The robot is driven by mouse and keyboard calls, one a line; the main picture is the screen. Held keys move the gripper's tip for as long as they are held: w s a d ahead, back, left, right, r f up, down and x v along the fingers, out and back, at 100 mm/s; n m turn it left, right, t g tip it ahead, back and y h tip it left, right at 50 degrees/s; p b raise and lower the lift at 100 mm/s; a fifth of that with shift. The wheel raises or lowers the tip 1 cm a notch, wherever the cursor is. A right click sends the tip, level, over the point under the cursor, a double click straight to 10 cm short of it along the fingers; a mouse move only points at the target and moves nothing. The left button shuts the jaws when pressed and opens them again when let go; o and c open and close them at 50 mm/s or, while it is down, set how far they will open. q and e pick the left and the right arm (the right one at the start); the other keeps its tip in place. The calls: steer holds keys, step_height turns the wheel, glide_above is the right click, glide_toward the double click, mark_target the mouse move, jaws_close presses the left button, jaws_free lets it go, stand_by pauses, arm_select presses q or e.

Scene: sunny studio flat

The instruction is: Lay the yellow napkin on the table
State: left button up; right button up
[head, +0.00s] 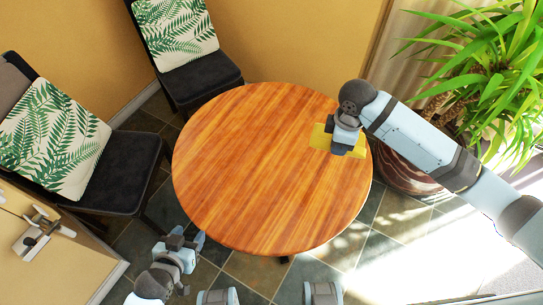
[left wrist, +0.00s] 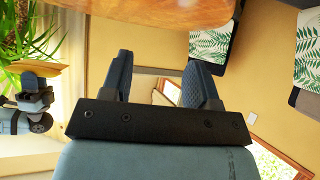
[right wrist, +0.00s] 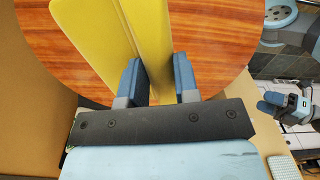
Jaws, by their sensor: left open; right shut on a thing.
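The yellow napkin (head: 320,137) is over the right part of the round wooden table (head: 260,170). My right gripper (head: 341,148) is shut on it, seen from above. In the right wrist view the napkin (right wrist: 88,30) shows as two yellow panels meeting at a fold near the fingers (right wrist: 158,78). I cannot tell whether it touches the tabletop. The left wrist view also shows a yellow edge of it (left wrist: 38,68) by my right gripper. My left gripper (head: 187,243) is open and empty, off the table's front left edge.
The tabletop is otherwise bare. Two dark chairs with leaf-print cushions stand at the back (head: 178,35) and left (head: 55,140). A potted plant (head: 485,80) stands close to the table's right side. A wooden surface (head: 50,270) is at the lower left.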

steer(key=w+n+b, duration=0.1)
steer(key=n, duration=0.1)
steer(key=w+a+n+b, duration=0.1)
steer(key=n, duration=0.2)
steer(key=f+n+b, duration=0.1)
steer(key=n, duration=0.1)
steer(key=shift+w+a, duration=0.2)
steer(key=shift+w, duration=0.2)
steer(key=n, duration=0.1)
steer(key=w+n+b, duration=0.1)
steer(key=shift+a+r+n, duration=0.1)
steer(key=shift+a+n, duration=0.15)
steer(key=shift+n, duration=0.45)
steer(key=b, duration=0.2)
glide_above(316, 176)
step_height(316, 176, down, 15)
steer(key=shift+r, duration=0.1)
step_height(316, 176, down, 5)
steer(key=shift+f, duration=0.1)
steer(key=o, duration=0.9)
